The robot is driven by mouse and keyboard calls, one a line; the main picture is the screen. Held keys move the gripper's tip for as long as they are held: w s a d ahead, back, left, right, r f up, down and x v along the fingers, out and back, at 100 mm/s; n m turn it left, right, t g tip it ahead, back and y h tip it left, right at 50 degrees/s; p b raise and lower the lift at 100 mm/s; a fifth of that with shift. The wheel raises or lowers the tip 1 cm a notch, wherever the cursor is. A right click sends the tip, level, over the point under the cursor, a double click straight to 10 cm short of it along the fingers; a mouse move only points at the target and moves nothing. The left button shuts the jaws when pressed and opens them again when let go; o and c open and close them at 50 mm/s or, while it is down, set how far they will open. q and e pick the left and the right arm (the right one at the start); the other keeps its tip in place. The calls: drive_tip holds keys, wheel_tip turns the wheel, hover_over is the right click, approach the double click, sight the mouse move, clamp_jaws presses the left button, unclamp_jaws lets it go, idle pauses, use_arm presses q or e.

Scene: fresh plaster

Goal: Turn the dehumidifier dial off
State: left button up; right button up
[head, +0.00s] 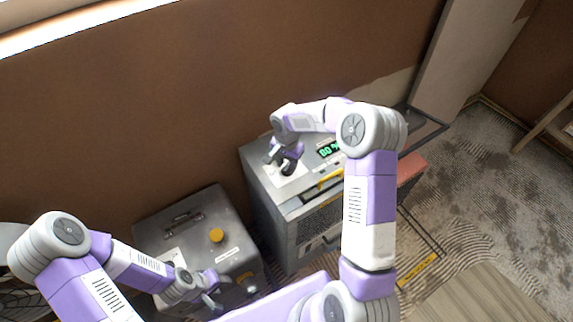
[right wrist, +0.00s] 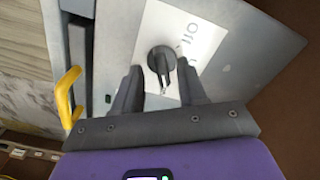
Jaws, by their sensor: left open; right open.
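The dehumidifier (head: 291,225) is a grey metal cabinet by the brown wall, with a lit green display (head: 328,150) on its top. Its black dial (right wrist: 160,60) sits on a white label (right wrist: 203,48) reading "Off" in the right wrist view. The dial's light pointer end faces down in that view, away from the word. My right gripper (head: 284,162) is over the dial, open, with one finger on each side of it; contact cannot be told. My left gripper (head: 212,291) is open above a second grey box, away from the dehumidifier.
The second grey box (head: 183,222), with an orange knob (head: 216,235) and a handle, stands left of the dehumidifier. A yellow handle (right wrist: 67,98) is on the cabinet's front edge. The patterned floor (head: 490,190) at right is mostly clear.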

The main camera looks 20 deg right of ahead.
drive_tip(key=shift+w+f, duration=0.1)
drive_tip(key=shift+f, duration=0.8)
clamp_jaws()
